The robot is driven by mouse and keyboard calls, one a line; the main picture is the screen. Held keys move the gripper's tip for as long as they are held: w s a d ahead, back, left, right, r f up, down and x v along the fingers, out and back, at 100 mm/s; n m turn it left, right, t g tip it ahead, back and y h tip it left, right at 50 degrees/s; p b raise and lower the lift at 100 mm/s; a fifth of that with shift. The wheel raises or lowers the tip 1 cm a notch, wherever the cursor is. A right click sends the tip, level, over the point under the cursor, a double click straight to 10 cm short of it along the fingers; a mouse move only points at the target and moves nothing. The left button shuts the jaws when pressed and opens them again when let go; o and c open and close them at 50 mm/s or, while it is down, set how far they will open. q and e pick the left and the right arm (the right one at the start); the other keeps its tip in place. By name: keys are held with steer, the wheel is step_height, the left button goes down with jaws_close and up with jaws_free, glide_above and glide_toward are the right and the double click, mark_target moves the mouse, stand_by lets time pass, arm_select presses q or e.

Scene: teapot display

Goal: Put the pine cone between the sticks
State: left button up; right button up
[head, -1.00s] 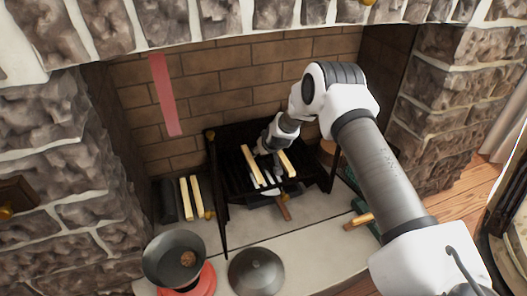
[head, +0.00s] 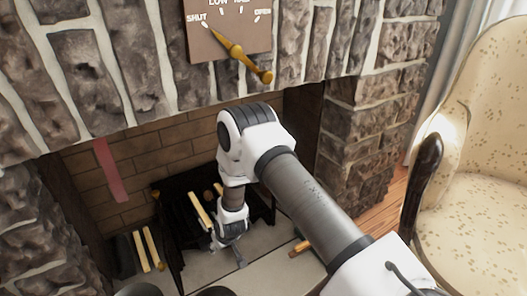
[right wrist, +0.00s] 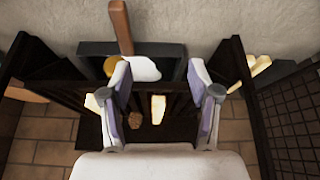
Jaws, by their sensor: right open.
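My right gripper (right wrist: 162,95) is open over the dark grate; in the head view (head: 232,240) it is by the grate's front, with its fingertips partly hidden. A small brown lump (right wrist: 133,114), probably the pine cone, lies low in the grate between the open fingers in the wrist view. A pale stick (right wrist: 157,108) is just right of it there, apart from both fingers. In the head view a pale stick (head: 200,211) leans in the grate left of my gripper; the other stick is mostly hidden. My left gripper is not in view.
Two pale sticks (head: 150,249) stand left of the grate. A shovel with a white pan (right wrist: 141,69) and wooden handle lies in front of it. The fireplace's stone wall (head: 110,70) is overhead, with a damper lever (head: 237,52). An armchair (head: 480,170) stands right.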

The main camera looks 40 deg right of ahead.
steer(key=s+a+f+g, duration=0.1)
steer(key=s+a, duration=0.1)
steer(key=s, duration=0.4)
steer(key=s+a+f+g, duration=0.1)
steer(key=s+a, duration=0.1)
steer(key=s, duration=0.4)
steer(key=s+a+f+g, duration=0.1)
steer(key=s+a, duration=0.1)
steer(key=s, duration=0.5)
steer(key=shift+a+f+n+y, duration=0.3)
steer(key=shift+a+f+n, duration=0.1)
steer(key=s+a+r+g, duration=0.1)
steer(key=s, duration=0.5)
steer(key=s+a+r+g, duration=0.1)
steer(key=s, duration=0.6)
steer(key=shift+a+r, duration=0.25)
steer(key=shift+a, duration=0.1)
